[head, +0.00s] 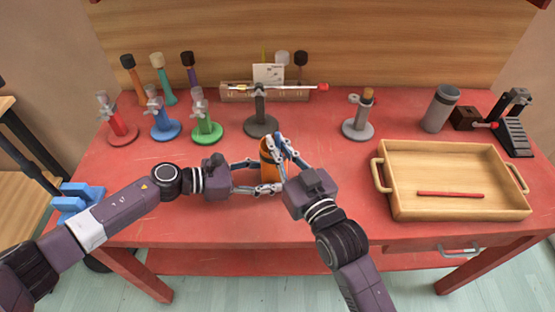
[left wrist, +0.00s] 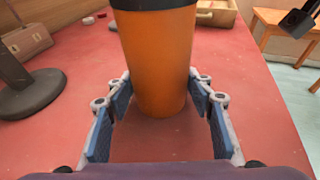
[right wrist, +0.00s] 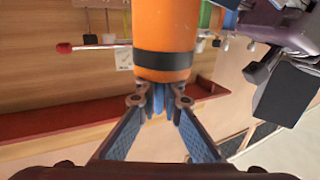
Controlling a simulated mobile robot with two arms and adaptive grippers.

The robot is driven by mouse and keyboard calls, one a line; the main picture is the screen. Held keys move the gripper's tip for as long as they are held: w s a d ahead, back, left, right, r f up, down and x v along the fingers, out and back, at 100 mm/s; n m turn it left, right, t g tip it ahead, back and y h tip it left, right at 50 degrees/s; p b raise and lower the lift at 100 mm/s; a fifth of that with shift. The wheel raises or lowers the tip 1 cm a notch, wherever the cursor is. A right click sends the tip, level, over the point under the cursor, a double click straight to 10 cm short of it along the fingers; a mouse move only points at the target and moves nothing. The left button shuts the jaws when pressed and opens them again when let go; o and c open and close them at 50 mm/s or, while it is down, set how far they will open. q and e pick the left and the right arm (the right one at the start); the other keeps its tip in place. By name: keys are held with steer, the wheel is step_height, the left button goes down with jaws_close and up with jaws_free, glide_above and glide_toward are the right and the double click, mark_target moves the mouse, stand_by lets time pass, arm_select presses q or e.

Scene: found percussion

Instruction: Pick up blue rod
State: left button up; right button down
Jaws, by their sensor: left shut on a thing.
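An orange cup with a black rim band (head: 266,157) stands near the front middle of the red table; it also shows in the left wrist view (left wrist: 158,60) and right wrist view (right wrist: 165,30). My left gripper (head: 262,176) is shut on the cup's sides, low down. My right gripper (head: 282,145) is at the cup's mouth. In the right wrist view its fingers are drawn close together (right wrist: 159,103), with blue between them at the cup's rim. I cannot tell whether that blue is the rod or finger pads. No blue rod shows clearly elsewhere.
A wooden tray (head: 398,212) with a red rod (head: 450,194) lies at right. Red (head: 122,135), blue (head: 165,131) and green (head: 208,131) stands are at left. A dark stand (head: 261,126) is behind the cup, and a grey cup (head: 439,108) at back right.

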stand_by(0.3)
step_height(320, 180, up, 18)
stand_by(0.3)
arm_select(q)
steer(key=o, duration=0.9)
steer(key=shift+o, duration=0.2)
